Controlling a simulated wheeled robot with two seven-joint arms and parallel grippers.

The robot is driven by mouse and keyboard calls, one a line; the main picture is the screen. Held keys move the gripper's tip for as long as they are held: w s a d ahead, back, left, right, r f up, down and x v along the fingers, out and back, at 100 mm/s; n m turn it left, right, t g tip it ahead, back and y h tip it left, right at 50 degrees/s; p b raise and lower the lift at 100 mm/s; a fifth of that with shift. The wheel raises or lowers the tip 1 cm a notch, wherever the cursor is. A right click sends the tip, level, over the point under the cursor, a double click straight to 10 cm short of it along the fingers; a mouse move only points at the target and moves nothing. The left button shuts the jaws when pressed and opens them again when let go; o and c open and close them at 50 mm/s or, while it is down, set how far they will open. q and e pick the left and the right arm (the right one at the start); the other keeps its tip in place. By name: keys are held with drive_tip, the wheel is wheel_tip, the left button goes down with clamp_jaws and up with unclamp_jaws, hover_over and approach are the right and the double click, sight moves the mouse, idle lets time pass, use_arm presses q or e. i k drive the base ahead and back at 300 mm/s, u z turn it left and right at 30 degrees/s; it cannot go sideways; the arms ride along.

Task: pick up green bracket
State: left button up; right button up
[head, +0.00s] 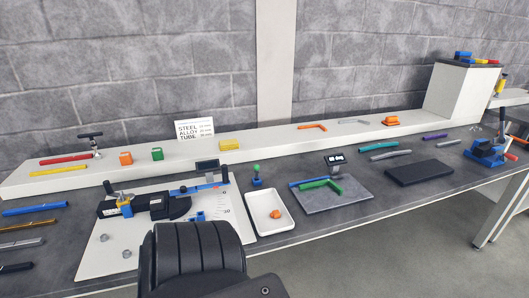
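The green bracket (321,184) is an L-shaped piece lying on a flat grey plate (348,202) on the right half of the bench. A blue strip (309,182) lies right beside it on its far side; I cannot tell whether they touch. No gripper touches the bracket and nothing covers it. Neither of my grippers is in view. Only a large dark ribbed part of my own body shows at the bottom, left of centre.
A white tray (285,224) with an orange piece stands left of the plate. A black pad (419,173) lies to the right. A black-and-blue device sits on a white board (112,262) at left.

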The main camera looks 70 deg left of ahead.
sight(322, 182)
drive_tip(key=u, duration=2.4)
